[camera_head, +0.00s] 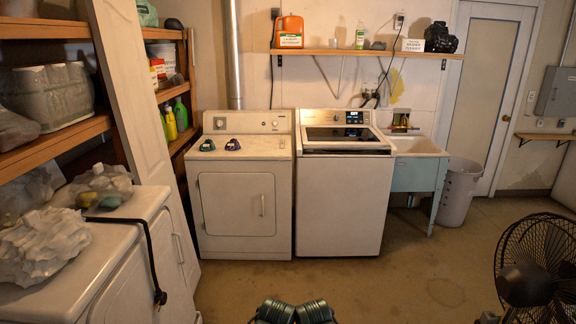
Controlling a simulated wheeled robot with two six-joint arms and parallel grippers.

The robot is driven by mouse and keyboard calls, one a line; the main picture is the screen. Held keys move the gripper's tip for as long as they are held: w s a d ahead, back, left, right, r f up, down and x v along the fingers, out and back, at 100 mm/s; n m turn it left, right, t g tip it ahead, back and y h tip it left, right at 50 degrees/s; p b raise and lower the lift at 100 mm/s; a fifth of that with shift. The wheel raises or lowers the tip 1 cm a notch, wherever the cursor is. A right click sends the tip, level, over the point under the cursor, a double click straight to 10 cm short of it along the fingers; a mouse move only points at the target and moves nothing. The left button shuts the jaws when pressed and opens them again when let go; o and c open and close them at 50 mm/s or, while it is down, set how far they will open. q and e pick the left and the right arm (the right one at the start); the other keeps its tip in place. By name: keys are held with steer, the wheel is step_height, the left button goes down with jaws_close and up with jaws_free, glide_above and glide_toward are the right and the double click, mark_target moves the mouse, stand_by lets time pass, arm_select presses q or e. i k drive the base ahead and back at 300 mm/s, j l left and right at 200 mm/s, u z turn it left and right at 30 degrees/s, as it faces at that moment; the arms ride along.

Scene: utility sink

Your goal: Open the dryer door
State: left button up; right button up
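The dryer (243,150) is a white front-loading machine against the back wall, left of the washer. Its square dryer door (238,204) is shut, with a small upright handle (262,205) near the door's right edge. Two dark ribbed parts at the bottom centre appear to be the ends of my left arm (274,311) and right arm (315,312). They are side by side, well short of the dryer and low in the picture. Their fingers cannot be made out, and nothing of mine touches the dryer.
A white top-loading washer (344,200) stands right of the dryer, then a blue sink (416,172) and a grey bin (459,192). White machines (120,255) line the left side. A black fan (535,270) stands front right. The floor (335,283) before the dryer is clear.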

mark_target(233, 203)
steer(key=i, duration=1.8)
steer(key=i+u, duration=0.15)
steer(key=i, duration=0.35)
steer(key=i+l+u, duration=0.15)
steer(key=i, duration=0.3)
steer(key=i+l+u, duration=0.2)
steer(key=i, duration=0.25)
steer(key=i+l+u, duration=0.15)
steer(key=i, duration=0.35)
